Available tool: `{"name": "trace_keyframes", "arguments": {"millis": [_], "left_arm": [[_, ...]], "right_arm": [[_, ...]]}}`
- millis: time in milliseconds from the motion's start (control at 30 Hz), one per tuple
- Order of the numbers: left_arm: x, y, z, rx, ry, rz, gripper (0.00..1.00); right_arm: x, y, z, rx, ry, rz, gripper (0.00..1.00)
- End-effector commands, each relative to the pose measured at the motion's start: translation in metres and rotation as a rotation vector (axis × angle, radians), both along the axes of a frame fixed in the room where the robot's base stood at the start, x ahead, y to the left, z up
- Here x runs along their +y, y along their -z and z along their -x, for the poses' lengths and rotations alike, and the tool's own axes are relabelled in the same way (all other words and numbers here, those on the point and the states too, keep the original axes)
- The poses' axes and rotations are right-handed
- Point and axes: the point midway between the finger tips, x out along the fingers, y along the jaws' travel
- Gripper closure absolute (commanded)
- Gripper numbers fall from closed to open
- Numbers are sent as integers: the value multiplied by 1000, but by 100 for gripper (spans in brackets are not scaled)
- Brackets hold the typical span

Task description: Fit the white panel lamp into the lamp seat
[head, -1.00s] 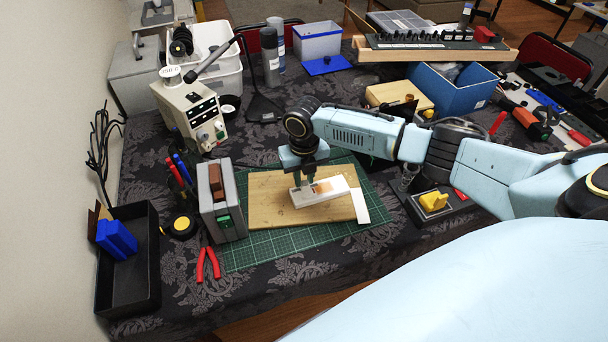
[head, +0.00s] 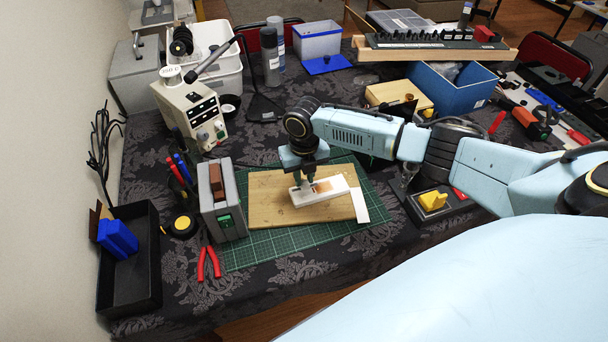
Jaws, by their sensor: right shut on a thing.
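My right gripper (head: 305,184) points down and is shut at the left part of a pale white plate (head: 334,186) with a brownish middle. The plate lies on a wooden board (head: 270,208). The small white piece between the fingertips looks like the panel lamp, but it blends with the plate and is mostly hidden by the fingers. The lamp seat cannot be told apart clearly; it may be part of this plate. I cannot tell whether the lamp touches the seat. My left gripper is out of view.
The board rests on a green cutting mat (head: 258,252). A white strip (head: 360,206) lies at the board's right edge. A grey box with a green switch (head: 220,200) and red pliers (head: 209,264) are on the left. A yellow-knobbed block (head: 433,202) is on the right.

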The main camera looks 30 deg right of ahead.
Motion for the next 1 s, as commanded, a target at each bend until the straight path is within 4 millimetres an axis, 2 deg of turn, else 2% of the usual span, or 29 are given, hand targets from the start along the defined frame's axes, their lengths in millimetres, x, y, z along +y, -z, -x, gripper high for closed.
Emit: {"name": "trace_keyframes", "arguments": {"millis": [500, 1000], "left_arm": [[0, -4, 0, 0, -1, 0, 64], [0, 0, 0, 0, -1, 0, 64]], "right_arm": [[0, 0, 0, 0, -1, 0, 100], [1, 5, 0, 0, 0, -1, 100]]}}
